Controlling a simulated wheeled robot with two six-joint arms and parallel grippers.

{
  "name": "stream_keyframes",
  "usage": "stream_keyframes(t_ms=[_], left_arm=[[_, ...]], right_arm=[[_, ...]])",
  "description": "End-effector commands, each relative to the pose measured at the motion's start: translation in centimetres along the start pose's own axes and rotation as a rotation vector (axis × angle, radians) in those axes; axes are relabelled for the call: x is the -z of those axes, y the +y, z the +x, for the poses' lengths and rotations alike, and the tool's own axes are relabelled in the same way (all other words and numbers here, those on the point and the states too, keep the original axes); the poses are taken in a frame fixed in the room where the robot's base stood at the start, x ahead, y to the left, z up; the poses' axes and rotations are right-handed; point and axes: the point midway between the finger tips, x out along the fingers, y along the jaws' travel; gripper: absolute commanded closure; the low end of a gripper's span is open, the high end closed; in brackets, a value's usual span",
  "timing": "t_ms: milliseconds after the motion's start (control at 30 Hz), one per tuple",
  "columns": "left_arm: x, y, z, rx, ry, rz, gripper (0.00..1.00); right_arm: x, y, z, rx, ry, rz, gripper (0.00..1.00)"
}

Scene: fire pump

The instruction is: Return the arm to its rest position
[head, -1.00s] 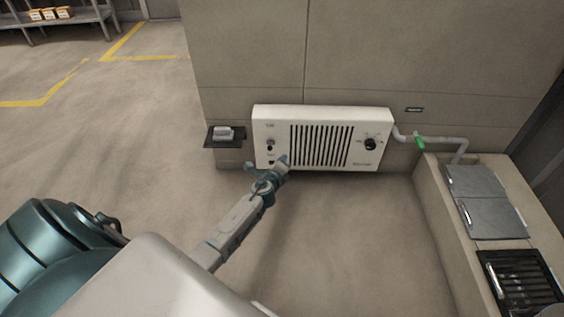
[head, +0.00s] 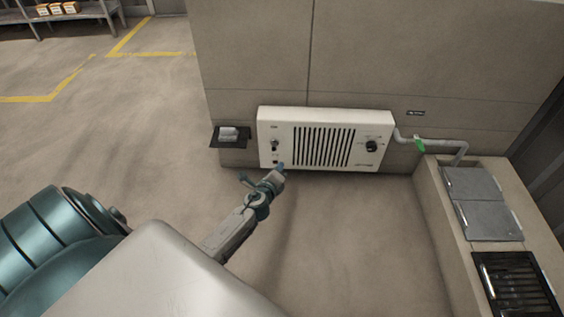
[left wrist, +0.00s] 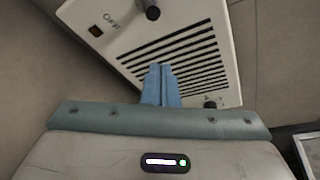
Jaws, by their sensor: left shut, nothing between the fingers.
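My left arm reaches in from the lower left of the head view. Its gripper (head: 281,168) is at the lower left part of a white wall panel (head: 380,130) with a slatted grille, a switch and a black knob. In the left wrist view the two blue fingers of my left gripper (left wrist: 161,66) are together, with nothing between them. They point at the grille of the panel (left wrist: 225,50), and I cannot tell how far off it they are. My right gripper is not in view.
A small dark shelf (head: 216,141) with a grey item sits left of the panel. A pipe (head: 440,144) with a green handle (head: 420,145) runs to the right. A counter (head: 432,190) with grey lids stands at the right. The floor (head: 120,130) at the left is clear.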

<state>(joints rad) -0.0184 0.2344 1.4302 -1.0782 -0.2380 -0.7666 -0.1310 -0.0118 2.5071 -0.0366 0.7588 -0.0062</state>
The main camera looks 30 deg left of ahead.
Motion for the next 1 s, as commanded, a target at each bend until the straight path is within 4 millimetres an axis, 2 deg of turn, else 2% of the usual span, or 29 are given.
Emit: stream_keyframes(t_ms=[100, 200, 800, 867, 967, 1000], left_arm=[[-0.3, -0.3, -1.2, -0.001, 0.000, 0.000, 1.00], [-0.3, -0.4, -1.5, 0.000, -0.001, 0.000, 1.00], [-0.2, -0.6, -1.6, 0.006, 0.002, -0.008, 1.00], [0.0, -1.6, -1.7, 0.027, 0.013, -0.038, 1.00], [0.7, -5.3, -2.4, 0.110, 0.056, -0.164, 1.00], [1.0, -7.6, -3.0, 0.161, 0.085, -0.238, 1.00]], right_arm=[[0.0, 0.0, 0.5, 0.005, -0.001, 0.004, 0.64], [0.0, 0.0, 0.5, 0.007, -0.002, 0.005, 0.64], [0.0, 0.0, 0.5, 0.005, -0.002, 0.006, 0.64], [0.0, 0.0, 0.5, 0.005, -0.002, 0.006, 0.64], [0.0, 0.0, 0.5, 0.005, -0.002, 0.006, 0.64], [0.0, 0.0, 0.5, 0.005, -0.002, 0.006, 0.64]])
